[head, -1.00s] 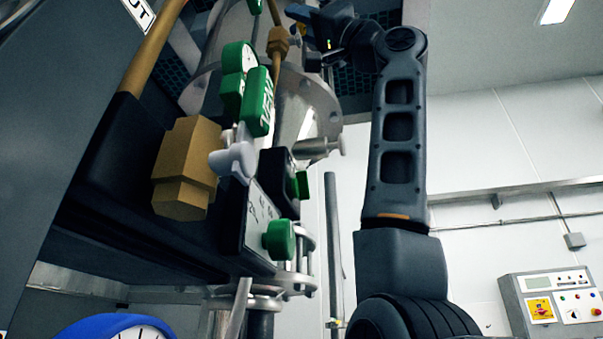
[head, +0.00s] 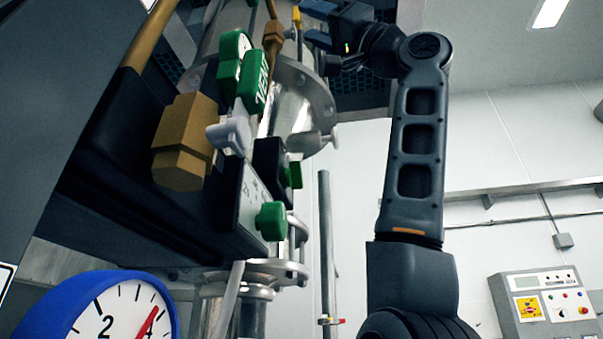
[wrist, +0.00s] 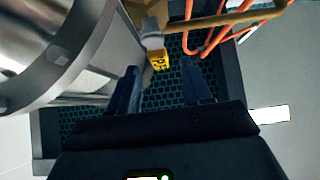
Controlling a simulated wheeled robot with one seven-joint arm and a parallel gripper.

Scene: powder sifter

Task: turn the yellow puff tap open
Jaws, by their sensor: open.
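The yellow puff tap (wrist: 159,60) shows in the wrist view as a small yellow handle with dark letters, below a grey fitting. In the head view it is a small yellow piece (head: 297,17) at the top edge, above a brass fitting. My gripper (wrist: 162,70) is open and empty, its two dark fingers on either side of the tap's line in the wrist view. I cannot tell whether the tap is between the fingertips or just beyond them. In the head view my gripper (head: 305,24) is right beside the tap, to its right.
A green VENT handle (head: 254,82) and a green-rimmed gauge (head: 230,60) are lower left of the tap. A large steel flanged pipe (wrist: 45,55) fills the wrist view's left. Orange hoses (wrist: 208,40) and a brass pipe (wrist: 225,20) run at its right. A blue gauge (head: 105,310) is in front.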

